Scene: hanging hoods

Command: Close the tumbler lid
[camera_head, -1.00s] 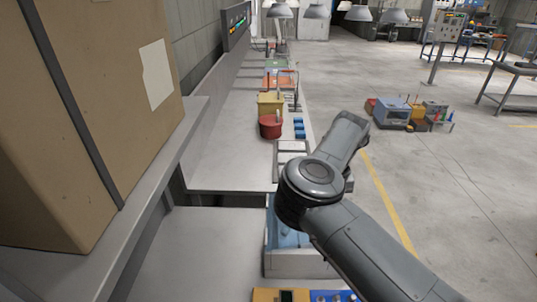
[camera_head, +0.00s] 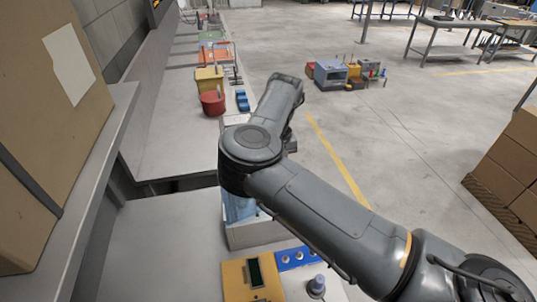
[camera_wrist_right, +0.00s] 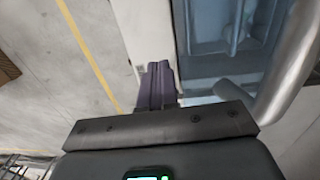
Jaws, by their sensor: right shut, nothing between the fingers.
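A pale grey box with a blue, see-through part (camera_head: 238,208), which looks like the tumbler, stands at the bench edge, partly hidden behind my right arm. In the right wrist view a blue, glassy surface (camera_wrist_right: 222,68) fills the upper right, with a thick silver curved bar (camera_wrist_right: 292,62) beside it. I cannot tell how far the lid is open. My right gripper (camera_wrist_right: 157,72) has its dark purple fingers together, empty, beside the box's pale edge. The head view hides this gripper behind the arm. My left gripper is not in view.
A panel with yellow and blue parts (camera_head: 253,278) and a grey knob (camera_head: 316,287) sits at the near bench edge. A red pot (camera_head: 213,103) and yellow bin (camera_head: 209,79) stand farther along. A large carton (camera_head: 45,130) is at left.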

